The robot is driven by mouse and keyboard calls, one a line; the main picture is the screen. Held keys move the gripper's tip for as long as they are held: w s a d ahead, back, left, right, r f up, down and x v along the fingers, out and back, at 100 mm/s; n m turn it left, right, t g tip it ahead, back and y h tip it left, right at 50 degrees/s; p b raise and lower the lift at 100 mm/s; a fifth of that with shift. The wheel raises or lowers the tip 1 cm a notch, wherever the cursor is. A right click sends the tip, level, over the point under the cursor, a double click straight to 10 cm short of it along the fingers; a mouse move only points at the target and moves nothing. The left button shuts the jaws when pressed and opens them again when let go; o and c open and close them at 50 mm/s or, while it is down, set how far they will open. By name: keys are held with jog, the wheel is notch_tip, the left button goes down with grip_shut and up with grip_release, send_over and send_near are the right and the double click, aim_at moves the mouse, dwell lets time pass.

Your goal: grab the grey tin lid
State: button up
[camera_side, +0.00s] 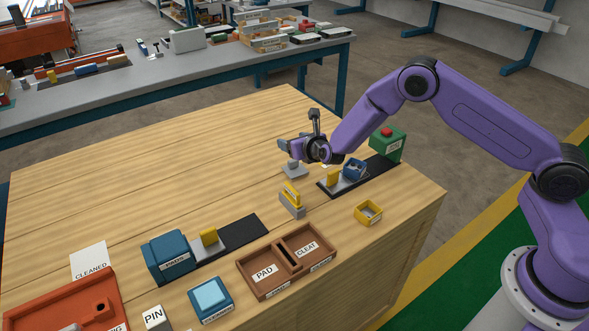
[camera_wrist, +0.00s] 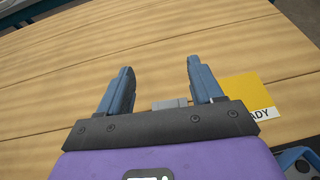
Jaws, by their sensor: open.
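A small grey piece with a flat base and a raised middle (camera_side: 294,172) sits on the wooden table just below my gripper in the side view. It looks like the grey tin lid, but its shape is too small to be sure. My gripper (camera_side: 284,146) is open above the table, its fingers pointing left. In the wrist view the two blue-grey fingers (camera_wrist: 160,68) are spread apart with nothing gripped. A small grey block-like edge (camera_wrist: 170,103) shows low between them, partly hidden by the gripper body; it may be the same piece.
A yellow card (camera_wrist: 248,90) lies right of the fingers. Nearby stand a grey block with a yellow handle (camera_side: 291,198), a dark strip with a blue part (camera_side: 354,168), a green box with a red button (camera_side: 388,143) and a yellow tray (camera_side: 368,213). The table's far left is clear.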

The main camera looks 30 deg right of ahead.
aim_at(295, 162)
jog(key=shift+w+f, duration=0.1)
jog(key=shift+f, duration=2)
notch_tip(295, 162, down, 4)
jog(key=shift+r, duration=0.25)
jog(key=shift+w, duration=0.5)
jog(key=shift+x, duration=0.95)
jog(key=c, duration=1.1)
